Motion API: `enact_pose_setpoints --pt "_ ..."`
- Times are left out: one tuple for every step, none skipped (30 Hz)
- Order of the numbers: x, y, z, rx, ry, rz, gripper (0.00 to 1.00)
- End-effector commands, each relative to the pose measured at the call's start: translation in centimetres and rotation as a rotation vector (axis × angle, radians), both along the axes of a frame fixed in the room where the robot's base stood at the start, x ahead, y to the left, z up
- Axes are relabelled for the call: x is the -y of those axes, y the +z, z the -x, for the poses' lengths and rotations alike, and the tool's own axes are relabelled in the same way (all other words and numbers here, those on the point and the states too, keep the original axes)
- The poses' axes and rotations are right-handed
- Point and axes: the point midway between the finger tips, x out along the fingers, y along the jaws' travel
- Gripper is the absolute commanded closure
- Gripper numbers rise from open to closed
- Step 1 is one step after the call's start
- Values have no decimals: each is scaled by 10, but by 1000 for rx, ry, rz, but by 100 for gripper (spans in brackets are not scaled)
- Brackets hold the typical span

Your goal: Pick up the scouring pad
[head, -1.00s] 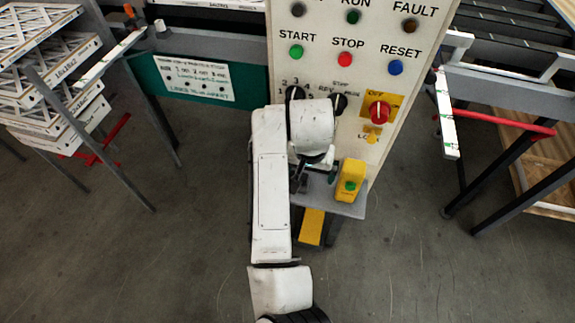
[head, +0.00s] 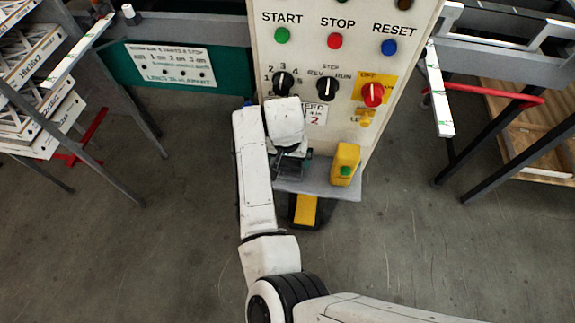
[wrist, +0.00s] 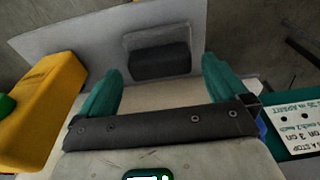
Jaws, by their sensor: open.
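The scouring pad (wrist: 160,60) looks like a dark grey block with a lighter grey top. In the wrist view it lies on the grey shelf (wrist: 75,38), ahead of and between my two teal fingers. My gripper (wrist: 162,68) is open, one finger to each side of the pad's near edge, with visible gaps. In the head view my gripper (head: 291,163) is over the left part of the shelf (head: 318,185), and my wrist hides much of that spot. I cannot make out the pad clearly there.
A yellow box with a green button (head: 345,165) stands on the shelf right of my gripper. The control panel (head: 345,50) rises behind the shelf. A yellow pedal (head: 305,210) is below. A printed sign (head: 170,65) is at left, and a red bar (head: 495,93) at right.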

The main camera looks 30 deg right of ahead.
Motion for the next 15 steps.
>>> enact_pose_setpoints --pt "0 -6 -2 -2 -1 -2 0" --pt "1 -11 -2 -2 -1 -1 0" --pt "2 -16 -3 -2 -1 -1 0" --pt "2 -19 -3 -2 -1 -1 0" --pt "2 -22 -4 0 -1 -2 0" --pt "2 -25 -4 0 -1 -2 0" --pt "2 -26 -4 0 -1 -2 0" --pt "2 -27 -4 1 -1 -1 0" --pt "2 -28 -5 1 -1 -1 0" --pt "2 -28 -5 1 -1 0 0" --pt "3 -28 -5 1 -1 0 0" --pt "3 -28 -5 1 -1 0 0" --pt "3 -28 -5 1 -1 0 0" --pt "3 -28 -5 1 -1 0 0" --pt "3 -27 -5 1 -1 0 2"
